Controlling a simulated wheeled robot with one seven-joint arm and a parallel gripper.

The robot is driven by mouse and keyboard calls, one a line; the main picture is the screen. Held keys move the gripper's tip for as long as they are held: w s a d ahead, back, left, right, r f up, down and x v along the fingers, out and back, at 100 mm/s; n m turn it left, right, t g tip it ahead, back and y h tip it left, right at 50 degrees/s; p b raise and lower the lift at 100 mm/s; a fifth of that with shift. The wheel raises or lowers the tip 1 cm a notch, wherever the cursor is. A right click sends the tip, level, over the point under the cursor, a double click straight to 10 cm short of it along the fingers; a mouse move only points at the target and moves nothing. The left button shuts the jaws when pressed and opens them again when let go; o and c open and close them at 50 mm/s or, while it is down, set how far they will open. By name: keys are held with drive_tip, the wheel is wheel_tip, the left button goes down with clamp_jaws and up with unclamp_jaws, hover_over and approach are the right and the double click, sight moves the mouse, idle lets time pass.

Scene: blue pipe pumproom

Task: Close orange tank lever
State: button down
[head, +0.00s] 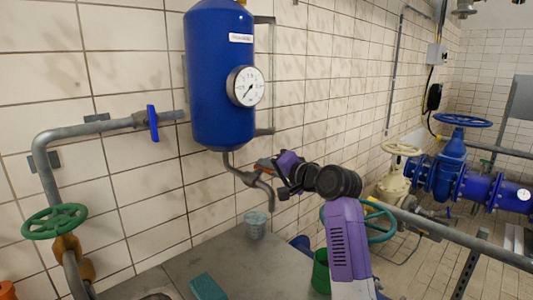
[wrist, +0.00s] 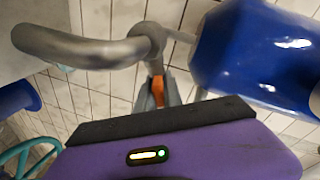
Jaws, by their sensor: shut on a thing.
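The blue tank (head: 218,75) hangs on the tiled wall with a round gauge (head: 245,86) on its front. A grey outlet pipe (head: 240,177) curves down from its bottom. The orange lever (head: 264,165) sits at the pipe's valve, right beside my gripper (head: 277,166). In the wrist view the orange lever (wrist: 158,88) shows between the finger parts of my gripper (wrist: 160,95), below the grey pipe (wrist: 85,48). My gripper is shut on the lever. The purple gripper body hides part of the fingers. The tank also shows in the wrist view (wrist: 255,55).
A green handwheel (head: 54,221) and a blue valve handle (head: 152,123) are at left. Blue pipework (head: 480,190) and a grey rail (head: 470,240) are at right.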

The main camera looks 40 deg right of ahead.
drive_tip(key=g+p, duration=0.1)
drive_tip(key=p, duration=0.2)
drive_tip(key=r+m+g+h+p, duration=0.1)
drive_tip(key=g+p, duration=0.1)
drive_tip(key=p, duration=0.2)
drive_tip(key=shift+h, duration=0.3)
drive_tip(key=g+h+p, duration=0.1)
drive_tip(key=g+p, duration=0.1)
drive_tip(key=p, duration=0.2)
drive_tip(key=shift+w+f+m+g, duration=0.1)
drive_tip(key=shift+m+g, duration=0.2)
drive_tip(key=shift+m, duration=0.1)
drive_tip(key=g, duration=0.1)
drive_tip(key=g+h, duration=0.1)
drive_tip(key=g, duration=0.1)
drive_tip(key=m+g, duration=0.1)
drive_tip(key=shift+f+g, duration=0.25)
drive_tip(key=shift+g, duration=0.35)
drive_tip(key=c, duration=1.5)
unclamp_jaws()
drive_tip(key=shift+b+v, duration=0.85)
drive_tip(key=shift+v, duration=3)
